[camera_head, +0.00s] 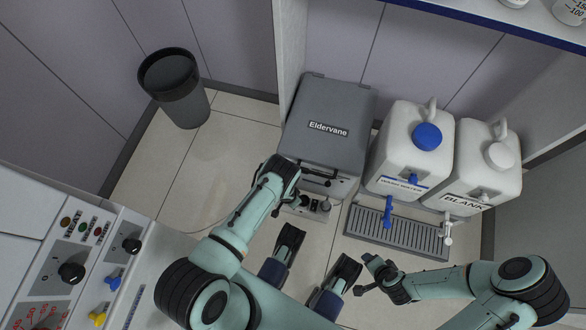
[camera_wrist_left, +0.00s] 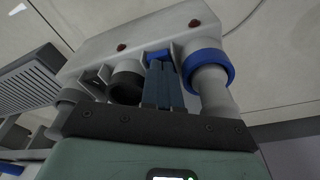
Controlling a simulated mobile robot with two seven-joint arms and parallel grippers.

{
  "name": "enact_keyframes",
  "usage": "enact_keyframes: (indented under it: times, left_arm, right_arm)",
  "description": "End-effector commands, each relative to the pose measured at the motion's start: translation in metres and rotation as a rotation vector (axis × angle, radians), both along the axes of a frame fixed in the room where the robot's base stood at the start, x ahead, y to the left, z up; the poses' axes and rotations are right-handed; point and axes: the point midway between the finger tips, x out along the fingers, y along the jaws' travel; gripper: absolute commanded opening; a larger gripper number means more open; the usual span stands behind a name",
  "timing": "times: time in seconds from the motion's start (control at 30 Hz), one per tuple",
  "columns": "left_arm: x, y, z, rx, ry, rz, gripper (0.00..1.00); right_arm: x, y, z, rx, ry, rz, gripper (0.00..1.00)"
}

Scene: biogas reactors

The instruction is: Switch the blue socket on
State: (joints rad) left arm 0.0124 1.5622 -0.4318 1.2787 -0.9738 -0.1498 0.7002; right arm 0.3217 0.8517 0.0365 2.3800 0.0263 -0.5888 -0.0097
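In the left wrist view a pale grey socket box (camera_wrist_left: 130,42) with two red dots lies just beyond my left gripper. A plug with a blue ring (camera_wrist_left: 208,66) is in it on the right, and a round black plug (camera_wrist_left: 127,84) is to the left. A small blue piece (camera_wrist_left: 158,57), perhaps a switch, shows between them. My left gripper (camera_wrist_left: 161,72) has its fingers side by side and shut, with the tips at or very near that blue piece; contact is unclear. In the head view its fingers are mostly hidden. My right gripper (camera_head: 366,275) is open and empty.
A grey Eldervane machine (camera_head: 327,125) stands behind the left gripper. Two white canisters (camera_head: 405,150) stand right of it above a grey drip grate (camera_head: 375,228). A control panel (camera_head: 75,255) with knobs is at left. A dark bin (camera_head: 180,95) stands on the floor.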

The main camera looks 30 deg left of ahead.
Motion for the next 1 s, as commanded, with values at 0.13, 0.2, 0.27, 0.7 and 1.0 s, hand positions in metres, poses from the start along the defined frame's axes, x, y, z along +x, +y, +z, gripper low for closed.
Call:
enact_keyframes:
  times: [0.13,0.2,0.27,0.7,1.0]
  left_arm:
    - [0.000,0.000,0.008,0.000,-0.001,0.000,0.00]
    - [0.001,0.000,0.014,0.000,-0.002,0.001,0.00]
    - [0.001,0.000,0.020,0.000,-0.002,0.002,0.00]
    - [0.001,0.000,0.055,-0.001,-0.002,0.001,0.00]
    - [0.000,0.000,0.071,0.000,-0.001,0.001,0.00]
  right_arm:
    - [0.000,0.000,0.006,0.000,-0.002,0.000,0.62]
    - [0.000,0.000,0.011,0.000,-0.004,0.000,0.62]
    - [0.000,0.000,0.015,0.000,-0.005,0.000,0.62]
    - [0.000,0.000,0.043,0.000,-0.015,0.000,0.62]
    - [0.001,0.000,0.055,0.000,-0.018,0.000,0.62]
